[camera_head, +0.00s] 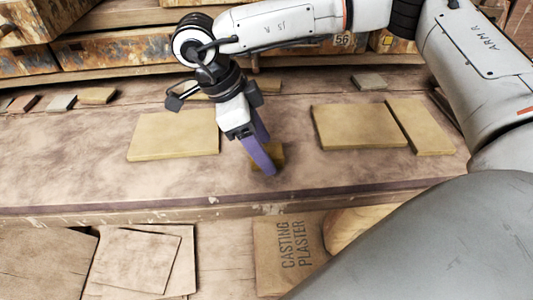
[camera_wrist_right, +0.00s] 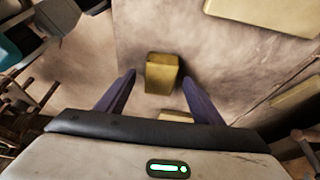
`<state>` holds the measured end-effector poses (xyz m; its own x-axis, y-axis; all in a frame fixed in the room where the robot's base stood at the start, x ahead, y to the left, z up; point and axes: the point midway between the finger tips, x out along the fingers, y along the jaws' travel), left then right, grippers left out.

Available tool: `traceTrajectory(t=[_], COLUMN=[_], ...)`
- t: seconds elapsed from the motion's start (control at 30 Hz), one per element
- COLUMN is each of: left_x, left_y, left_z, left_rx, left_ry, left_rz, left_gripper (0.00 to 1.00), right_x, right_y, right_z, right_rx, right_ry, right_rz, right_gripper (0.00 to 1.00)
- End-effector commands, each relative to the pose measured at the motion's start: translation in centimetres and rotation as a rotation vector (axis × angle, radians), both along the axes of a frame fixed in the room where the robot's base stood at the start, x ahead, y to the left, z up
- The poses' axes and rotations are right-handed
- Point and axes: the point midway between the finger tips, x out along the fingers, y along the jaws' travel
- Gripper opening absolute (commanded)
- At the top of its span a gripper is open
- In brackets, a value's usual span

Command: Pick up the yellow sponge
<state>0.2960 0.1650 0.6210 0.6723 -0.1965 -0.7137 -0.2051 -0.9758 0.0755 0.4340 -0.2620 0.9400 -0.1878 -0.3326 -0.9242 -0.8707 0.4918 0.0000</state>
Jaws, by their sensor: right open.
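The yellow sponge, a small yellow block, lies on the brown work surface; it shows in the wrist view (camera_wrist_right: 162,74) ahead of and between my fingertips. In the head view the sponge (camera_head: 275,154) is partly hidden behind the purple fingers. My right gripper (camera_head: 264,158) points down at it from above. In the wrist view my right gripper (camera_wrist_right: 160,80) has its two fingers spread apart, one on each side of the block, with nothing held. I cannot tell how much height is left between fingertips and block. My left gripper is not in view.
A yellowish flat tile (camera_head: 174,136) lies left of my gripper. A wide tile (camera_head: 358,127) and a narrower one (camera_head: 422,127) lie to the right. Small pieces (camera_head: 97,96) lie along the back. A casting plaster bag (camera_head: 285,252) sits below the front edge.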

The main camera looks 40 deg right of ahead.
Motion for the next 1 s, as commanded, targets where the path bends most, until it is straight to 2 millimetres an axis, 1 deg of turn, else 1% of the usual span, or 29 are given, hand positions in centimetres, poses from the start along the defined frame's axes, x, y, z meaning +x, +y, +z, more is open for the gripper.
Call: traceTrajectory(t=[0.2, 0.27, 0.4, 0.47, 0.5, 0.67, 0.77, 0.87, 1.0], left_x=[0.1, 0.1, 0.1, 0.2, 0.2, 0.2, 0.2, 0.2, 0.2], left_y=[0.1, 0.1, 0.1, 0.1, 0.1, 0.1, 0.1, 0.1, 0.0], left_z=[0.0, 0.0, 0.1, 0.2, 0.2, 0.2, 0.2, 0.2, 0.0], left_rx=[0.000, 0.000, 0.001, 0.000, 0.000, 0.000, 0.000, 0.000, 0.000], left_ry=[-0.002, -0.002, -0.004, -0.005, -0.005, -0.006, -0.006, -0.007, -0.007], left_rz=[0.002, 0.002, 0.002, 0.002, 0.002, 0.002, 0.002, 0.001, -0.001], left_gripper=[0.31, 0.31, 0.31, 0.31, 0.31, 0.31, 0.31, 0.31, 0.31], right_x=[0.0, 0.0, 0.0, 0.0, 0.0, 0.0, 0.0, 0.0, 0.1], right_y=[0.0, 0.0, 0.0, 0.0, 0.0, 0.0, 0.0, 0.0, 0.0], right_z=[-0.1, -0.1, -0.1, -0.1, -0.1, -0.1, 0.3, 1.4, 4.2], right_rx=[0.000, 0.000, 0.000, 0.000, 0.000, 0.000, 0.000, 0.000, 0.001], right_ry=[0.000, 0.000, 0.000, 0.000, 0.000, 0.000, -0.001, -0.002, -0.005], right_rz=[0.000, 0.000, 0.000, 0.000, 0.000, 0.000, 0.000, 0.000, -0.001], right_gripper=[0.61, 0.53, 0.29, 0.19, 0.17, 0.17, 0.17, 0.17, 0.17])
